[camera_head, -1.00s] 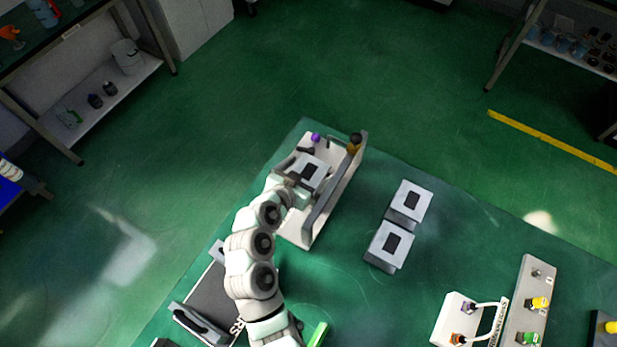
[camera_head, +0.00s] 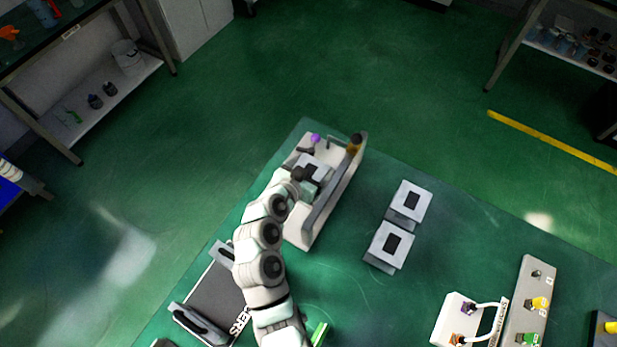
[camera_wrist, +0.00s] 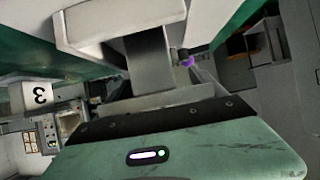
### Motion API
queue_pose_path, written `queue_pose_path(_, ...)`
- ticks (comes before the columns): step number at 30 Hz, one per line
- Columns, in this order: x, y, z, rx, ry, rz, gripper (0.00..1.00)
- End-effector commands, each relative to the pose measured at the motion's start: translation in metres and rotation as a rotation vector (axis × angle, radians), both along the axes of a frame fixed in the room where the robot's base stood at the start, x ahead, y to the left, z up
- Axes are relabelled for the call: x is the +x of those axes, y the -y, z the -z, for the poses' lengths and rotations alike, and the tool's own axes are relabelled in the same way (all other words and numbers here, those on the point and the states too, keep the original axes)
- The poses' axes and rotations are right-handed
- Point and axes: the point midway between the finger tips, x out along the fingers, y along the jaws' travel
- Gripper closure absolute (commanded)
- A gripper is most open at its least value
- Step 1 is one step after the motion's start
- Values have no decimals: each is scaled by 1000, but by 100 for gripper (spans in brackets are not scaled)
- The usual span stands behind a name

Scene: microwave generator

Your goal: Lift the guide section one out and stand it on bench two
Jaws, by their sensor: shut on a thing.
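A guide section (camera_head: 318,162), a pale block with a dark centre, sits in a long white open-topped housing (camera_head: 301,230). My gripper (camera_head: 309,176) is over this block and hides much of it. In the wrist view the block (camera_wrist: 120,26) shows beyond my green gripper body, with a dark grey post below its pale plate. My gripper is shut on the block, though its fingertips are hard to make out. I cannot tell whether the block is clear of the housing floor. Two similar blocks (camera_head: 412,200) (camera_head: 391,243) stand on the green bench top to the right.
A purple knob (camera_head: 315,138) and a dark-topped amber knob (camera_head: 355,141) stand at the housing's far end. A grey rail runs along its right side. A connector box (camera_head: 450,318) and strip (camera_head: 533,290) lie lower right. Bare bench top (camera_head: 475,240) lies between.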

Motion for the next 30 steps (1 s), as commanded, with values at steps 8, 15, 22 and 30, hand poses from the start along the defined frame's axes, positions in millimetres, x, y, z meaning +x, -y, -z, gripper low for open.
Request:
queue_pose_path(8,0,0,0,0,0,0,68)
queue_pose_path(15,0,0,0,0,0,0,88)
queue_pose_path(22,0,0,-1,0,1,0,88)
queue_pose_path(30,1,0,-19,0,5,0,88)
